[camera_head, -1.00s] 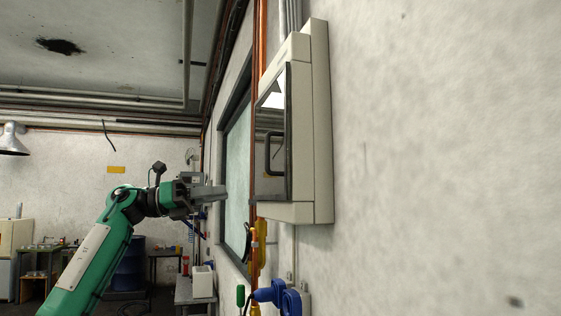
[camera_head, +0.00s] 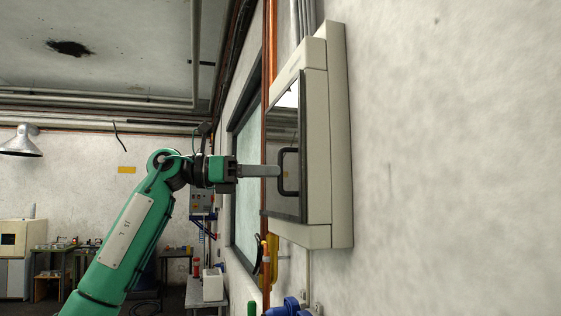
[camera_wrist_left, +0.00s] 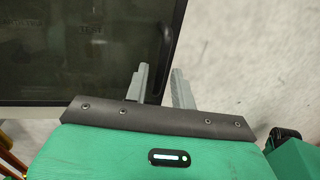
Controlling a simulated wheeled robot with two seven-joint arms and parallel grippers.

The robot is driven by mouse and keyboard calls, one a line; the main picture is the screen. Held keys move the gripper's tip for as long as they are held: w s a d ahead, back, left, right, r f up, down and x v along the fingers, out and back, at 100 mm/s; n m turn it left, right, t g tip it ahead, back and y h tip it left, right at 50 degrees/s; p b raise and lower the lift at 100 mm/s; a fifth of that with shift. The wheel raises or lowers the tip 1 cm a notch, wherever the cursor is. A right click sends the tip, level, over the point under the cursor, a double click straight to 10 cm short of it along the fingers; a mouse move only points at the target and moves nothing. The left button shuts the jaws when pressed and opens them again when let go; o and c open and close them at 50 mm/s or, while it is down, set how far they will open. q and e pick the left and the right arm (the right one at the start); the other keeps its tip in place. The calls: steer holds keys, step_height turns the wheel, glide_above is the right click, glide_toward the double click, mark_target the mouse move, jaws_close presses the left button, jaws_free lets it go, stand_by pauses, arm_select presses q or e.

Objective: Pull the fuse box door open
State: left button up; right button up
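The fuse box (camera_head: 340,150) is a pale cabinet on the right-hand wall. Its door (camera_head: 285,120) has a dark glossy panel and looks shut. A black handle (camera_head: 286,171) stands out from the panel. My left gripper (camera_head: 277,171) points right, its fingertips at the handle. In the left wrist view the two grey fingers (camera_wrist_left: 158,77) are spread apart, and the dark handle (camera_wrist_left: 165,45) runs up ahead of the gap between them. Whether the fingers touch the handle cannot be told. My right gripper is in neither view.
Pipes (camera_head: 308,15) run up the wall above the box. Blue fittings (camera_head: 288,306) and a yellow item (camera_head: 271,256) are below it. A window (camera_head: 246,150) is behind the gripper. The wall right of the box is bare.

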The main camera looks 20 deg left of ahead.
mark_target(280, 190)
arm_select(q)
steer(key=p+x, duration=0.1)
steer(key=x, duration=0.2)
steer(key=shift+d, duration=0.1)
steer(key=shift+s, duration=0.1)
jaws_close()
